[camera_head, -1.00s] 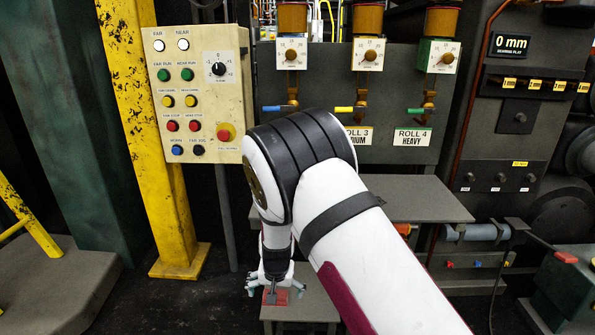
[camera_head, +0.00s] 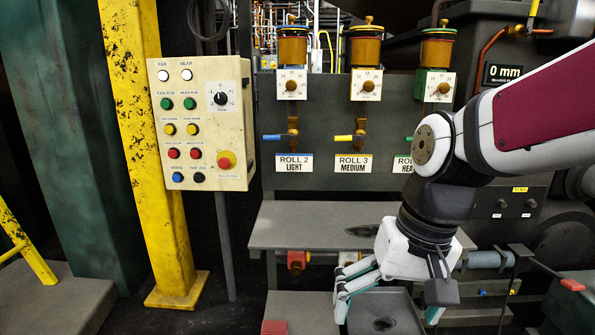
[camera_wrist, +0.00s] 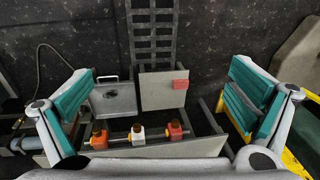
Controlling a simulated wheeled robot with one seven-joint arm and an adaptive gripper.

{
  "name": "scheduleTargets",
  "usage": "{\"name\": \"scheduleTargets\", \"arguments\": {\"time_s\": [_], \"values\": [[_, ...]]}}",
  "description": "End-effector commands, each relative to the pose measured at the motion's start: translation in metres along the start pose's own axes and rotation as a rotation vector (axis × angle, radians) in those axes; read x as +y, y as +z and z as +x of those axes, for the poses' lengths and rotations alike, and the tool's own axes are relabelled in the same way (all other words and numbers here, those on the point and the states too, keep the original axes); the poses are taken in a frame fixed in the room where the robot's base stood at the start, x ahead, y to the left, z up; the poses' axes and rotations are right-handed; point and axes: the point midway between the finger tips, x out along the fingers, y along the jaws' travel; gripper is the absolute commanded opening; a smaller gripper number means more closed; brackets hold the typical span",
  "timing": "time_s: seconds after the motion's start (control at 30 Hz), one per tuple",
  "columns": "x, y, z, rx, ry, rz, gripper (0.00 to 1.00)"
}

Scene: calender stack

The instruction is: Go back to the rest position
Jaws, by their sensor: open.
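My gripper (camera_head: 388,308) is in the lower right of the head view, below the end of my arm and pointing down. Its fingers are spread apart with nothing between them. In the wrist view my gripper (camera_wrist: 162,85) shows wide open, with a teal-padded finger at each side. The fingers are over a grey tray (camera_head: 405,325) at the bottom of the head view; I cannot tell how high above it. The tray also shows in the wrist view (camera_wrist: 115,98). A red block (camera_head: 274,327) lies at the bottom of the head view, left of the gripper.
A grey shelf (camera_head: 310,222) juts out behind the gripper, below three roll dials and labels. A control panel (camera_head: 203,125) with coloured buttons hangs at the left, beside a yellow column (camera_head: 155,150). In the wrist view, several coloured fittings (camera_wrist: 137,134) sit along a bar.

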Motion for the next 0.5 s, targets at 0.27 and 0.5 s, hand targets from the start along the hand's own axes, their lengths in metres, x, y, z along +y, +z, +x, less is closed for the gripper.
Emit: {"name": "scheduleTargets", "arguments": {"time_s": [0.27,0.5], "values": [[0.041,0.100,-0.031,-0.020,0.066,-0.008,1.00],[0.061,0.157,-0.034,-0.037,0.121,-0.002,1.00]]}}
